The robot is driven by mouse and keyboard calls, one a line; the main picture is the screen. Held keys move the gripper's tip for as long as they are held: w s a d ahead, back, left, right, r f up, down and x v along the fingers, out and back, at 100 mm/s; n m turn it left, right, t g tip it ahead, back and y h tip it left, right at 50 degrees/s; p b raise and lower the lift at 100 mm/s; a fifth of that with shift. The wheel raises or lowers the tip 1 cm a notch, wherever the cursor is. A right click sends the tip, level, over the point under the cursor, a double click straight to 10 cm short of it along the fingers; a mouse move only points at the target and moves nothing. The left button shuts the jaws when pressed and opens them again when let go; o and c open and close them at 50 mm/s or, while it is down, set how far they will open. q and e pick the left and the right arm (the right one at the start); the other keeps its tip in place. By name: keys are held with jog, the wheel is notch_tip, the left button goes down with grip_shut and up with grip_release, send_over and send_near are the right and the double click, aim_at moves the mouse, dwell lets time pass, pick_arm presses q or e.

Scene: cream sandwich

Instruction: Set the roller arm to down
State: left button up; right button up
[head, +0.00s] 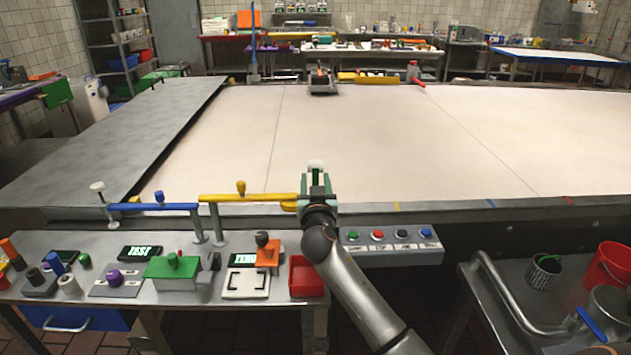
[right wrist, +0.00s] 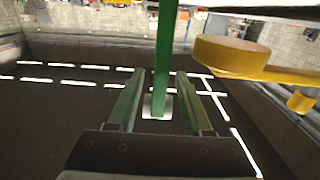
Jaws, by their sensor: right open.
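No part is clearly marked as the roller arm. A yellow bar (head: 250,197) with a yellow knob runs level along the near edge of the big table; its rounded end shows in the right wrist view (right wrist: 232,57). A slim green post with a white end (head: 315,165) stands by that end. My right gripper (head: 316,184) is at the table's near edge, just right of the yellow bar. In the right wrist view its open green fingers (right wrist: 160,80) are on either side of the green post (right wrist: 163,55). I cannot tell whether they touch it. My left gripper is not in view.
A blue bar (head: 155,207) lies left of the yellow one. A button panel (head: 390,246) is right of my arm. The near bench holds a red bin (head: 306,275) and a green block (head: 172,267). The big pale table (head: 350,140) is mostly clear.

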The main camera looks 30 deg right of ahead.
jog(key=shift+c, duration=0.3)
grip_shut()
dwell(1.1)
